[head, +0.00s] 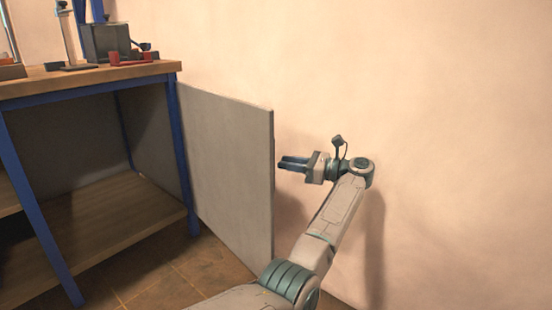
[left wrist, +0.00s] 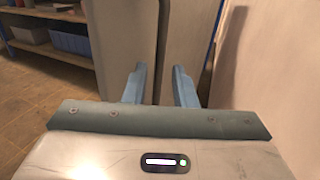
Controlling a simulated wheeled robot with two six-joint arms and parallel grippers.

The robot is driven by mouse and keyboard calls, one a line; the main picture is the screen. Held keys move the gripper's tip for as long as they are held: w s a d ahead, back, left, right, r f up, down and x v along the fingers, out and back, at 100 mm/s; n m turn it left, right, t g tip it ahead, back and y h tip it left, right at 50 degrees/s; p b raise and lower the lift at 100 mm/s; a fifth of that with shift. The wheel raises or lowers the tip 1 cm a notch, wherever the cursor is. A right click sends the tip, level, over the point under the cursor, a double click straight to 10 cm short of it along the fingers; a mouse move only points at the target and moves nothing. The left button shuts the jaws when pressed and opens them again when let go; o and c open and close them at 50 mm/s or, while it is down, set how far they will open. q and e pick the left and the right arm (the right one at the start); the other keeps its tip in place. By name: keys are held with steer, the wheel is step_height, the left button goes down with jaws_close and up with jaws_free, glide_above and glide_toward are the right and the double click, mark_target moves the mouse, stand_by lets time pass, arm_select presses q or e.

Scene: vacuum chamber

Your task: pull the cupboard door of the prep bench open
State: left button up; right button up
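The cupboard door (head: 232,165) is a plain grey panel on the right side of the prep bench (head: 90,78). It stands swung out from the bench, and the cupboard space beside it is open to view. My left gripper (head: 281,163) is just right of the door's free edge, its blue fingertips pointing at it. In the left wrist view the fingers (left wrist: 159,88) are apart with a gap between them. The grey door (left wrist: 122,40) rises just beyond them. I cannot tell whether a finger touches it. No handle shows. My right gripper is out of view.
A bare wall (head: 440,130) stands close behind my left arm. The bench top carries a grey box (head: 105,43) and a red holder (head: 131,59). A lower wooden shelf (head: 110,225) is empty. Shelves with a blue bin (left wrist: 70,39) show in the left wrist view. Tiled floor (head: 190,270) lies below.

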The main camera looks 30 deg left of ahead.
arm_select(q)
steer(key=d, duration=0.5)
steer(key=shift+w+d+p, duration=0.3)
steer(key=shift+w+p, duration=0.1)
